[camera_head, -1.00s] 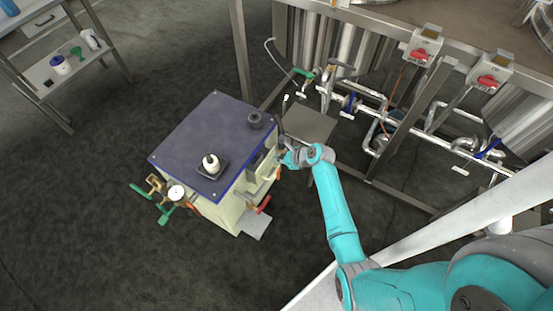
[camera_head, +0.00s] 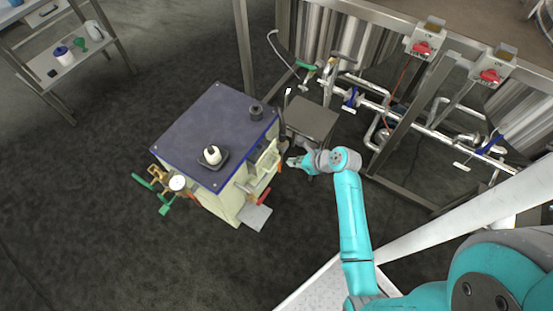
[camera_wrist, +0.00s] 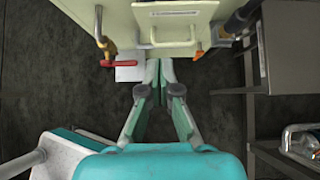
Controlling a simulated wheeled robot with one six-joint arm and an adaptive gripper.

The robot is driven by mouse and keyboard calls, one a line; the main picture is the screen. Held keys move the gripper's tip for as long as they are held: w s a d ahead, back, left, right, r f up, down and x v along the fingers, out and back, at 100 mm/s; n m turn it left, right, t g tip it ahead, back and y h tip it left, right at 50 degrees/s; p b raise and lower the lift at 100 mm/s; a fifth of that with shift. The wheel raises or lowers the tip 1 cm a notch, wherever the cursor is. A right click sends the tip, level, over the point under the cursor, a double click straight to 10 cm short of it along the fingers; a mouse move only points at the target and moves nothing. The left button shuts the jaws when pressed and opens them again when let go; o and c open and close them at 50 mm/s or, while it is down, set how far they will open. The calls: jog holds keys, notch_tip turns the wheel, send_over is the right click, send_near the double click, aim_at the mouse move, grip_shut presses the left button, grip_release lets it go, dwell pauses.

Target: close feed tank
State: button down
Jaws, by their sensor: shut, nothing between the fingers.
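A cream box with a dark blue top (camera_head: 205,122), possibly the feed tank, stands on the floor in the head view. Its cream front (camera_wrist: 172,28) fills the top of the wrist view, with a handle (camera_wrist: 172,42) and a label too small to read. In the head view that side shows a recess and a cream panel (camera_head: 268,164); I cannot tell how far the panel stands out. My gripper (camera_head: 291,161) is beside this side, slightly apart from it. In the wrist view my gripper (camera_wrist: 160,66) is shut and empty, its tips below the handle.
A red-handled valve (camera_wrist: 120,63) and an orange part (camera_wrist: 197,54) flank the handle. A grey stand (camera_head: 312,120) is right of the box, near my arm. Steel tanks and pipes (camera_head: 430,130) lie behind.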

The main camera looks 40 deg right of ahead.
jog(key=s+a, duration=0.2)
jog(key=a, duration=0.1)
send_near(258, 166)
jog(key=s+f+x, duration=0.1)
jog(key=x, duration=0.4)
jog(key=shift+w+a+r, duration=0.1)
jog(key=shift+w+a, duration=0.05)
jog(key=shift+w, duration=0.25)
jog(key=shift+w+a+r, duration=0.1)
jog(key=shift+w+a, duration=0.05)
jog(key=shift+w, duration=0.25)
jog(key=shift+w+a, duration=0.2)
jog(key=shift+w, duration=0.4)
jog(key=shift+w+a, duration=0.25)
jog(key=shift+w, duration=0.35)
